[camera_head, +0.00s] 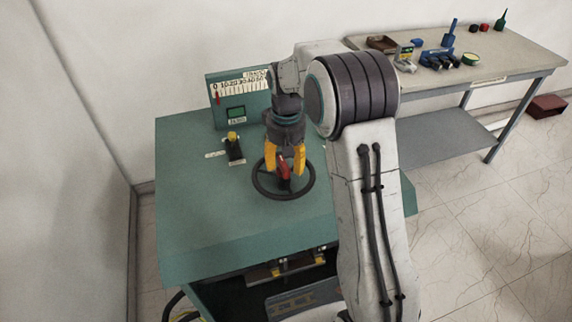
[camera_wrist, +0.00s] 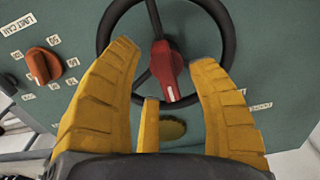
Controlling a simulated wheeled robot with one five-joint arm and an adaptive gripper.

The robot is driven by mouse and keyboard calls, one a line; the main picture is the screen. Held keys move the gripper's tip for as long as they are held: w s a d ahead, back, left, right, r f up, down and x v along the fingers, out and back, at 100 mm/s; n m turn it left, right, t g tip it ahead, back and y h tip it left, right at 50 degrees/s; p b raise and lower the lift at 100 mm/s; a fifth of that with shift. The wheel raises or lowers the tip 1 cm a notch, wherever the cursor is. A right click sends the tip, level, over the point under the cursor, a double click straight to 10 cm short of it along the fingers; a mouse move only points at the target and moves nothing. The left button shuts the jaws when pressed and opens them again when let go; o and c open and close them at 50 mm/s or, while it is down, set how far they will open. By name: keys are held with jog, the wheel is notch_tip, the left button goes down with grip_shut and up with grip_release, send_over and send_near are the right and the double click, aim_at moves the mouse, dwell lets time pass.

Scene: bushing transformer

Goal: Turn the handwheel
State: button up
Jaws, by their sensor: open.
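The handwheel is a black ring with thin spokes, lying on the teal cabinet top; its rim shows in the head view (camera_head: 284,198) and at the top of the wrist view (camera_wrist: 229,35). A red knob-like piece (camera_wrist: 163,65) with a white mark stands at its middle, also seen in the head view (camera_head: 284,169). My gripper (camera_head: 285,174) points down over the wheel's middle. Its yellow fingers are open in the wrist view (camera_wrist: 160,62), one on each side of the red piece, apparently apart from it. The fingers hide parts of the rim.
The teal cabinet (camera_head: 200,220) carries a gauge box (camera_head: 238,100) and a small yellow-topped lever (camera_head: 234,146) behind left. An orange knob (camera_wrist: 43,66) shows left in the wrist view. A workbench (camera_head: 500,60) with tools stands at the back right.

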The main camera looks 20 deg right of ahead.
jog(key=shift+f, duration=0.9)
jog(key=shift+o, duration=0.3)
grip_shut()
